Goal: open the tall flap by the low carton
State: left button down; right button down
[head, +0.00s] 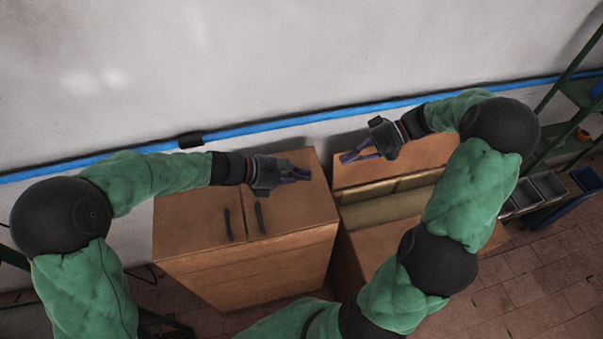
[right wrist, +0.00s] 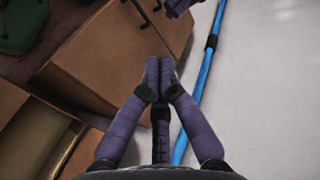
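The tall brown carton (head: 245,270) stands in the middle, with two closed top flaps and a dark handle on each. Its right flap (head: 290,212) lies on the side by the low carton, with its handle (head: 260,218) near the seam. The low carton (head: 385,240) is to the right, its top open onto a pale interior. The right wrist view shows the tall carton (right wrist: 110,55) and low carton (right wrist: 15,100). My left gripper (head: 305,175) is over the right flap's back part; its finger gap is unclear. My right gripper (head: 345,158) is shut and empty, above the low carton's back; fingertips meet in its wrist view (right wrist: 158,62).
A blue pipe (head: 260,127) runs along the white wall behind the cartons. A green shelf rack (head: 560,130) with grey bins (head: 548,186) and a blue bin (head: 580,190) stands at the right. Tiled floor (head: 540,290) is clear at the lower right.

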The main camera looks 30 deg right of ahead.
jog(key=c, duration=1.9)
grip_release()
jog(key=shift+c, duration=0.2)
jog(key=o, duration=0.8)
